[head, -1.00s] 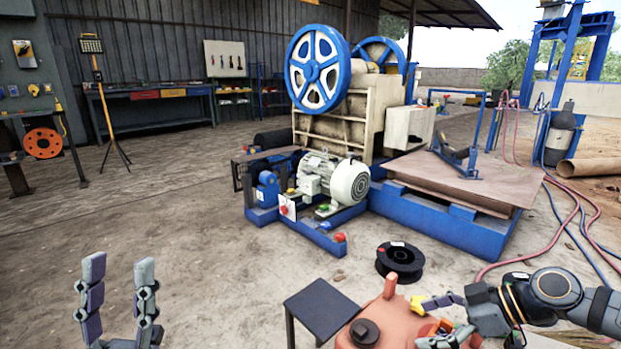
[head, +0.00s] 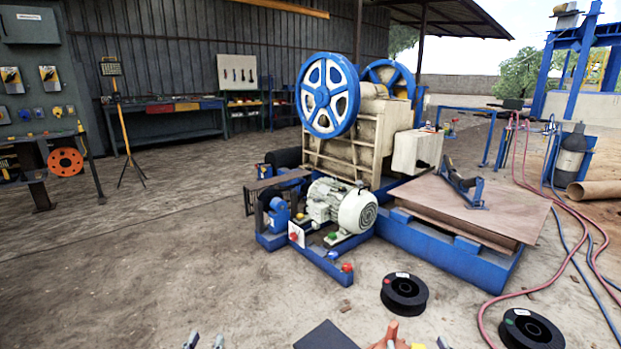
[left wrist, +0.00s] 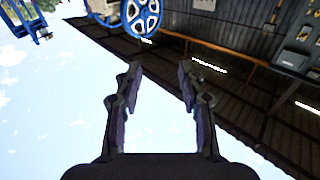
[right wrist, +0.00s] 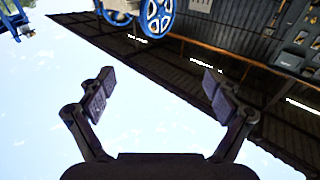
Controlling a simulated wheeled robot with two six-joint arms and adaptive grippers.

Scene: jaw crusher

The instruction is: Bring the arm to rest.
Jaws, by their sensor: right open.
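My left gripper (left wrist: 158,78) is open and empty in the left wrist view, its two fingers apart with sky and shed roof beyond. Its fingertips also show at the bottom edge of the head view (head: 204,341). My right gripper (right wrist: 156,80) is open wide and empty in the right wrist view, with sky and roof between its fingers. In the head view only a small grey tip at the bottom edge may belong to it. The rest of both arms is outside the head view. Neither gripper touches anything that I can see.
An orange object (head: 390,337) and a dark stool top (head: 325,337) are cut off at the bottom edge. Black spools (head: 404,293) (head: 531,329) lie on the ground. The jaw crusher (head: 362,115) and motor (head: 345,207) stand beyond. Hoses (head: 569,205) run at right. Left ground is clear.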

